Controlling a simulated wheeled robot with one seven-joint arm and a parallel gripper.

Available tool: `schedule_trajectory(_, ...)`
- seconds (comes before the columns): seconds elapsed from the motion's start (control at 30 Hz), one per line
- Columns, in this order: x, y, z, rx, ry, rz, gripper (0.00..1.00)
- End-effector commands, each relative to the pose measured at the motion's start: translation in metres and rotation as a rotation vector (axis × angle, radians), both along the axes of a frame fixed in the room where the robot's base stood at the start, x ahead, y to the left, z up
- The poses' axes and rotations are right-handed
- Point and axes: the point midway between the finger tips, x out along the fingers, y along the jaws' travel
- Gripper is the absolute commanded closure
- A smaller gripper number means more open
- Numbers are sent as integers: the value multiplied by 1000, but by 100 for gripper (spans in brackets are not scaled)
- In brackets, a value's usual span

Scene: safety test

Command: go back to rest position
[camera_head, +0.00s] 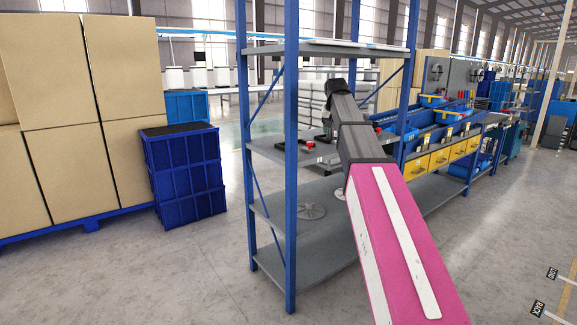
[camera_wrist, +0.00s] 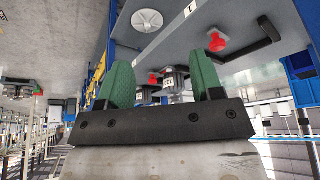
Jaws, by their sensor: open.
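My gripper (camera_wrist: 160,70) shows in the wrist view as two green fingers on a dark bar. They are spread apart with nothing held between them. In the head view my arm reaches from the lower right to the blue shelf rack (camera_head: 291,180), and its fingers are hidden. A red part (camera_head: 309,146) with a dark piece beside it lies on the middle shelf. In the wrist view a red knob-like part (camera_wrist: 217,42) and a black handle-like piece (camera_wrist: 268,30) show beyond the right finger, apart from it.
Blue posts and grey shelves stand close around my arm. A pale round disc (camera_head: 311,211) lies on the lower shelf. A workbench with yellow bins (camera_head: 440,158) stands behind at right. Blue crates (camera_head: 185,172) and cardboard boxes (camera_head: 60,130) stand left.

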Motion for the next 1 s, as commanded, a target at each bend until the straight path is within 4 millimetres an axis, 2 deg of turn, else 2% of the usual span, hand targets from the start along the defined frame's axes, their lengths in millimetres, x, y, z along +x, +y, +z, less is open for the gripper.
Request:
schedule_trajectory(0.37, -13, -1, -49, -1, 29, 14, 40)
schedule_trajectory(0.57, -25, -2, -89, -1, 54, 25, 40)
schedule_trajectory(0.77, -49, -3, -151, -1, 96, 44, 40)
schedule_trajectory(1.0, -97, -5, -247, 3, 161, 74, 40)
